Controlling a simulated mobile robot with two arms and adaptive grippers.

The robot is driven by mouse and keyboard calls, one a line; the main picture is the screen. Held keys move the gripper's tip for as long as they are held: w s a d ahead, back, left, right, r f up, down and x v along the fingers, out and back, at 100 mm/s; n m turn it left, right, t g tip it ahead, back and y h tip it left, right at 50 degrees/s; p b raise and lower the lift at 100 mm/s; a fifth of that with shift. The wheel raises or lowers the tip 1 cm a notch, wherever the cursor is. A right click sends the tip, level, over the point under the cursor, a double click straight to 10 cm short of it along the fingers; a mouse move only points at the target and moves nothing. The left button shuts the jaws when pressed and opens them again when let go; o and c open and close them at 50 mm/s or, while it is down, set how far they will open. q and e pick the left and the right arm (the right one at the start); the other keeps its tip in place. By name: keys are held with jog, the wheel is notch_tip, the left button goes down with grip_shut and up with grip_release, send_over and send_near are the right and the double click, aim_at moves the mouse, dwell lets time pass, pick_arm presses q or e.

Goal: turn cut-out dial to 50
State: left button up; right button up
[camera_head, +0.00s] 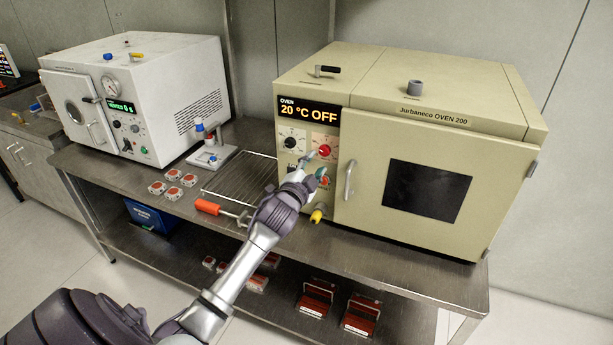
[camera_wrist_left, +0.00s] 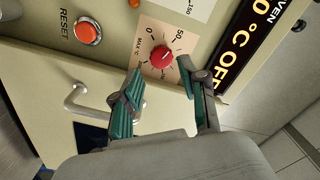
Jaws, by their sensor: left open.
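The cut-out dial is a red knob (camera_head: 323,151) on a pale pink scale plate on the oven's (camera_head: 440,95) front panel. In the left wrist view the red knob (camera_wrist_left: 161,57) sits on its plate, with a 0 and a 50 marked around it. I cannot clearly tell which number its pointer is at. My left gripper (camera_head: 316,167) is at the panel just below the dial. In the left wrist view its green-padded fingers (camera_wrist_left: 160,85) are apart, one on each side of the dial and short of it, with nothing between them. My right gripper is not in view.
The oven display (camera_head: 308,112) reads 20 °C OFF. A black dial (camera_head: 292,139) is left of the red one. A red RESET button (camera_wrist_left: 88,33) and the door handle (camera_head: 349,180) are close to my left fingers. A wire rack (camera_head: 240,175) and an orange-handled tool (camera_head: 208,207) lie on the bench.

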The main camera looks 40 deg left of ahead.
pick_arm(q)
jog(key=v, duration=0.6)
jog(key=shift+s, duration=0.2)
jog(key=shift+f, duration=0.1)
jog(key=s+d+f+n+g+h, duration=0.1)
jog(key=s+d+f+g, duration=0.2)
jog(key=f, duration=1)
jog(key=s+d+f+n+g+h, duration=0.15)
jog(key=s+f, duration=0.35)
jog(key=f, duration=0.8)
jog(key=s+d+f+n+g, duration=0.15)
jog(key=s+f+g, duration=0.25)
jog(key=f, duration=0.9)
jog(key=s+d+f+g+h+b, duration=0.1)
jog(key=s+d+f+g, duration=0.15)
jog(key=s+f, duration=0.65)
jog(key=s+d+f+g, duration=0.2)
jog(key=s+d+f, duration=0.2)
jog(key=s+f, duration=0.45)
jog(key=s+d+f+n+g, duration=0.1)
jog(key=s+d+f, duration=0.1)
jog(key=s, duration=0.8)
jog(key=s+d+f+g, duration=0.2)
jog(key=s+f, duration=0.1)
jog(key=s, duration=0.7)
jog(key=shift+s+n+h, duration=0.2)
jog(key=shift+n+h, duration=0.2)
jog(key=shift+h, duration=0.05)
